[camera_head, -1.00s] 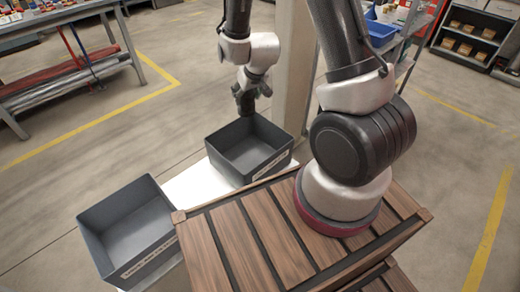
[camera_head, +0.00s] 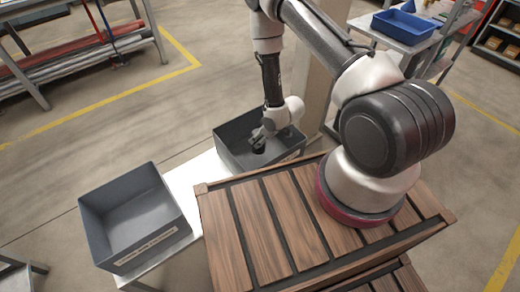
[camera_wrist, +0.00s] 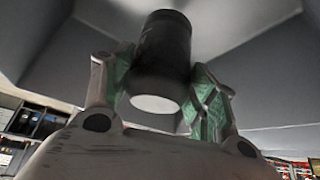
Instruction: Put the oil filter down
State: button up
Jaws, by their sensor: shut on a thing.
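In the wrist view, my gripper (camera_wrist: 163,88) is shut on the oil filter (camera_wrist: 162,52), a black cylinder with a pale round end, held between green finger pads. In the head view, my gripper (camera_head: 260,140) is at the far grey bin (camera_head: 230,158), within its rim outline and low towards its inside. The filter is small and dark there and hard to tell from the fingers. I cannot tell whether it touches the bin floor. Grey walls like the bin's inside surround the filter in the wrist view.
A second grey bin (camera_head: 133,213), empty, with a label on its front, stands at the left. Both bins rest on a white table (camera_head: 193,190). A slatted wooden crate top (camera_head: 290,225) lies in front. A pale post (camera_head: 313,90) rises behind the far bin.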

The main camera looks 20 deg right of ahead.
jog(key=shift+f, duration=2.85)
jog(key=o, duration=1.4)
jog(key=shift+f, duration=0.1)
